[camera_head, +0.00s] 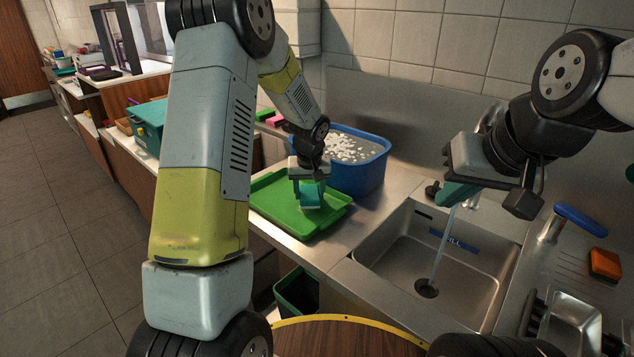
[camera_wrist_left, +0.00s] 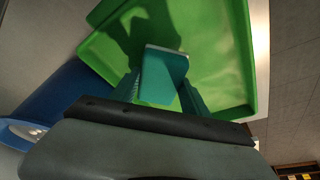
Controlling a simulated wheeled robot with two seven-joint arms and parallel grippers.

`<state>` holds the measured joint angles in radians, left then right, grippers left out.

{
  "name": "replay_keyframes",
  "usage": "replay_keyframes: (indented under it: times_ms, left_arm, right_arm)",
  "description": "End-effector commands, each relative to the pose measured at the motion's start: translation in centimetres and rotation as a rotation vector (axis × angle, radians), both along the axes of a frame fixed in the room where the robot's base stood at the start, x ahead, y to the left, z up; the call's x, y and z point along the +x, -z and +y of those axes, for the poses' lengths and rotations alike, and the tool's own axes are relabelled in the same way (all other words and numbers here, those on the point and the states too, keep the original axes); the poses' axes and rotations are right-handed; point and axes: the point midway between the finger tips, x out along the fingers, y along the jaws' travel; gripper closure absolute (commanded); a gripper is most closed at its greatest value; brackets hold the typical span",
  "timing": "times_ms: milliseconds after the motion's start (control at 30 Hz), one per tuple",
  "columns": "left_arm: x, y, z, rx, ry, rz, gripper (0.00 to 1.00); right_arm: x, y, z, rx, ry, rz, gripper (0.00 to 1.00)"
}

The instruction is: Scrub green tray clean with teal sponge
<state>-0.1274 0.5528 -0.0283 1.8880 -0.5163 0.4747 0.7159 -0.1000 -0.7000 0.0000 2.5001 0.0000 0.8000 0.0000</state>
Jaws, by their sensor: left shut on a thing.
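The green tray (camera_head: 275,212) lies on the steel counter left of the sink; it also fills much of the left wrist view (camera_wrist_left: 222,52). My left gripper (camera_head: 308,186) is over the tray's right part, shut on the teal sponge (camera_head: 309,199). In the left wrist view the sponge (camera_wrist_left: 163,75) sits between the fingers over the tray floor. Whether it touches the tray I cannot tell for sure. My right gripper (camera_head: 462,192) is above the sink by the tap; whether its fingers are open does not show clearly.
A blue tub (camera_head: 362,178) with white pieces in water stands right behind the tray. Water runs into the sink (camera_head: 387,250). A dark green bin (camera_head: 297,292) is below the counter.

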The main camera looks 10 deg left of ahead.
Motion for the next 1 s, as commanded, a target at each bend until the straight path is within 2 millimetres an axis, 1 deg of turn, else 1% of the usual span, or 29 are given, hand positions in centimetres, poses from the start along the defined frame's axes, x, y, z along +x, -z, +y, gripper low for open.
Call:
replay_keyframes:
  times_ms: [267,1000]
  left_arm:
    - [0.0,0.0,0.0,0.0,0.0,0.0,0.84]
    - [0.0,1.5,0.0,0.0,0.0,0.0,0.84]
  right_arm:
    - [0.0,0.0,0.0,0.0,0.0,0.0,1.0]
    - [0.0,0.0,0.0,0.0,0.0,0.0,1.0]
